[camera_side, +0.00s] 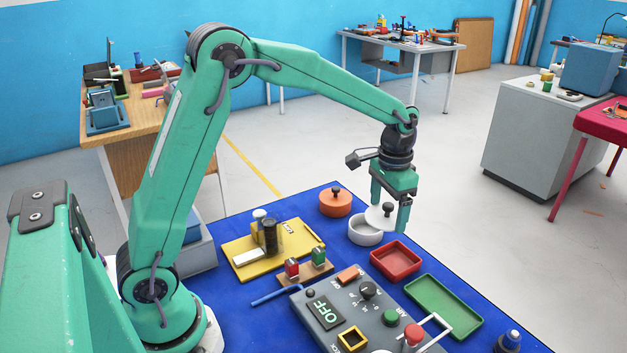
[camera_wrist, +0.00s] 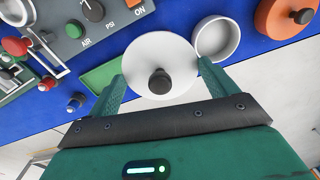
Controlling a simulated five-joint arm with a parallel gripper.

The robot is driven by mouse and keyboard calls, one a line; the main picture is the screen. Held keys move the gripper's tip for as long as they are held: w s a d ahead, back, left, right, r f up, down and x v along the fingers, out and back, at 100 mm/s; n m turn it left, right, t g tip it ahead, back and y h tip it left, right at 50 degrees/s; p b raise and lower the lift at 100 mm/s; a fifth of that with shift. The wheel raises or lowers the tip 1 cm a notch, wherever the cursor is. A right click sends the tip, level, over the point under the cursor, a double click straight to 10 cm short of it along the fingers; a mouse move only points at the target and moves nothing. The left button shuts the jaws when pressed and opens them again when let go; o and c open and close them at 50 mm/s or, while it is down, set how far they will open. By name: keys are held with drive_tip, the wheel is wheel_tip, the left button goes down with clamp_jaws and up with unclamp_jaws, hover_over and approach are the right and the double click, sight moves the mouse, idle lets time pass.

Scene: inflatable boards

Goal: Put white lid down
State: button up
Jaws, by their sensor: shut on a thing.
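The white lid (camera_wrist: 160,62) is a round disc with a dark knob at its centre. My gripper (camera_wrist: 160,75) is shut on the lid, with one green finger at each side of its rim. In the side view my gripper (camera_side: 390,205) holds the lid (camera_side: 376,218) above the mat, close to a white round pot (camera_side: 364,236). The pot is open on top and shows in the wrist view (camera_wrist: 228,50) just right of the lid. In the side view the lid overlaps part of the pot's rim; the wrist view shows it off to one side.
An orange lidded pot (camera_side: 335,203) stands behind the white pot. A red tray (camera_side: 396,262), a green tray (camera_side: 443,306) and a grey control panel (camera_side: 365,315) lie nearer. A yellow board (camera_side: 270,250) is left. Blue mat (camera_side: 300,212) shows between them.

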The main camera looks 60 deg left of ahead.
drive_tip(key=shift+a, duration=0.1)
drive_tip(key=s+a+f+n, duration=0.1)
drive_tip(key=s+a+n, duration=0.3)
drive_tip(key=a+n, duration=0.5)
drive_tip(key=s+a+f+n, duration=0.2)
drive_tip(key=s+a+n, duration=0.2)
drive_tip(key=a+n, duration=0.5)
drive_tip(key=shift+s+a, duration=0.15)
drive_tip(key=shift+a, duration=0.9)
drive_tip(key=shift+a+f, duration=0.1)
hover_over(281, 212)
wheel_tip(281, 212, down, 7)
drive_tip(key=shift+r, duration=0.1)
drive_tip(key=shift+f, duration=2.05)
drive_tip(key=shift+f, duration=0.1)
